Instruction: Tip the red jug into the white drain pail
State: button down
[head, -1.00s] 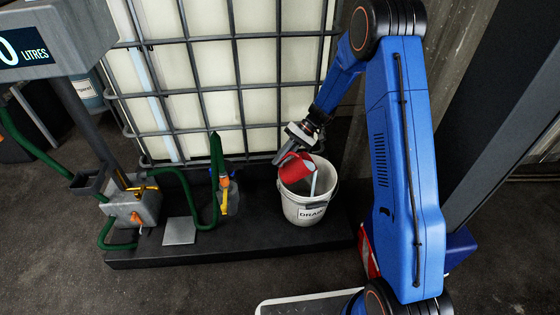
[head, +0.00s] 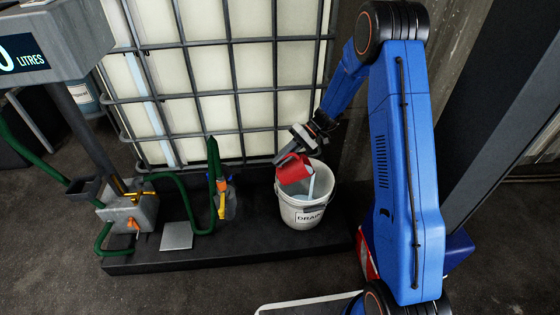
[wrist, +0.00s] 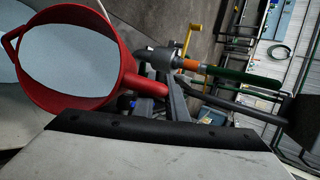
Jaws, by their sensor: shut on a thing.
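The red jug (head: 293,170) is held by my gripper (head: 289,154) over the mouth of the white drain pail (head: 301,214), tilted. A pale streak beside the jug inside the pail looks like falling liquid. The pail stands upright on the dark platform with a DRAIN label on its front. In the wrist view the red jug (wrist: 121,62) shows its round mouth with a pale grey-blue surface inside; its handle points to the right toward my gripper's fingers. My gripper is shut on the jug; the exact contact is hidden.
A caged white tank (head: 225,80) stands right behind the pail. A dispenser with green hose (head: 213,165) and a grey square plate (head: 177,235) are left of the pail on the dark platform (head: 240,251). Platform space between plate and pail is partly clear.

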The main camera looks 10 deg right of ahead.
aim_at(292, 153)
jog(key=shift+d+r+y, duration=0.3)
jog(key=shift+r+y, duration=0.1)
jog(key=shift+r, duration=0.15)
jog(key=shift+d+r+y, duration=0.3)
jog(key=shift+r+y, duration=0.05)
jog(key=shift+y, duration=0.15)
jog(key=shift+d+r+n, duration=0.2)
jog(key=shift+r+n, duration=0.05)
jog(key=shift+n, duration=0.05)
jog(key=shift+s+d+r+y, duration=0.1)
jog(key=shift+d+r+y, duration=0.1)
jog(key=shift+y, duration=0.2)
jog(key=shift+d+r+y, duration=0.3)
jog(key=shift+d+r, duration=0.1)
jog(key=shift+r, duration=0.1)
jog(key=shift+d+r+g, duration=0.15)
jog(key=shift+g, duration=0.15)
jog(key=shift+d+r+n+y, duration=0.2)
jog(key=shift+d+n+y, duration=0.1)
jog(key=shift+y, duration=0.2)
jog(key=shift+s+d+r, duration=0.1)
jog(key=shift+d+r, duration=0.1)
jog(key=shift+d, duration=0.05)
jog(key=shift+d+r+y, duration=0.2)
jog(key=shift+y, duration=0.2)
